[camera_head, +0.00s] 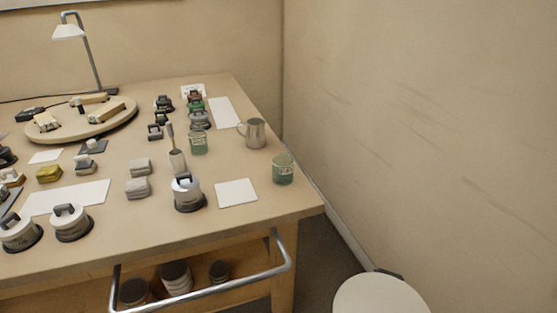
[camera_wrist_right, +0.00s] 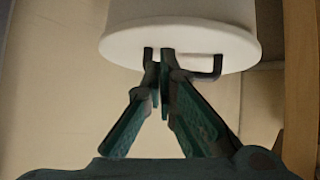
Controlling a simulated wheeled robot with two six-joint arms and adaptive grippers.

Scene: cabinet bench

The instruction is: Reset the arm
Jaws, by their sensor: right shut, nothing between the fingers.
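My right gripper (camera_wrist_right: 158,60) shows in the right wrist view, its green fingers angled together to dark tips. It is shut and nothing shows between the tips. Beyond the tips is a large white round object (camera_wrist_right: 185,42) with a dark bracket-like handle (camera_wrist_right: 210,70) at its lower side. I cannot tell whether the tips touch it. Neither gripper shows in the head view, and my left gripper is in no view.
A wooden bench (camera_head: 130,238) holds weights, green cups (camera_head: 283,170), a metal mug (camera_head: 254,133), a lamp (camera_head: 70,32) and a round board (camera_head: 75,132). A metal rail (camera_head: 215,288) runs along its front. A white round top (camera_head: 380,297) stands right of the bench, near the wall.

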